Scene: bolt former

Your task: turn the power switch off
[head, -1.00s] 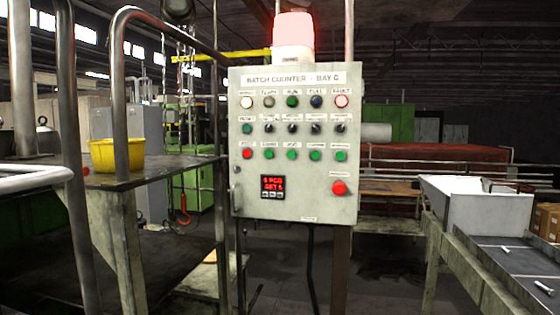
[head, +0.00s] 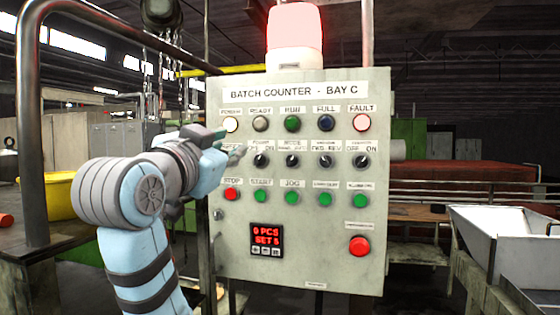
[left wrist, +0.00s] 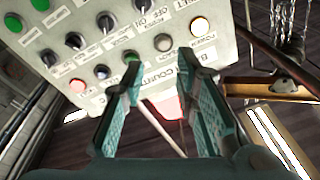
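The control panel (head: 335,250), headed "BATCH COUNTER - BAY C", faces me. A dark rotary switch (head: 260,161) with a light pointer, leftmost of the visible selectors, appears to be the power switch; its label is partly unreadable and its setting is too small to tell. In the left wrist view a selector (left wrist: 141,5) shows at the top edge. The white power lamp (head: 231,124) is lit; it also shows in the left wrist view (left wrist: 201,25). My left gripper (head: 228,143) is open and empty, in front of the panel's upper left. My right gripper is out of view.
Other selectors (head: 292,161), green buttons (head: 292,198), a red stop button (head: 231,194) and a large red button (head: 359,246) share the panel. A red beacon (head: 295,28) glows above. A metal rail (head: 33,120) and a yellow bowl (head: 60,195) stand left, a chute (head: 505,240) right.

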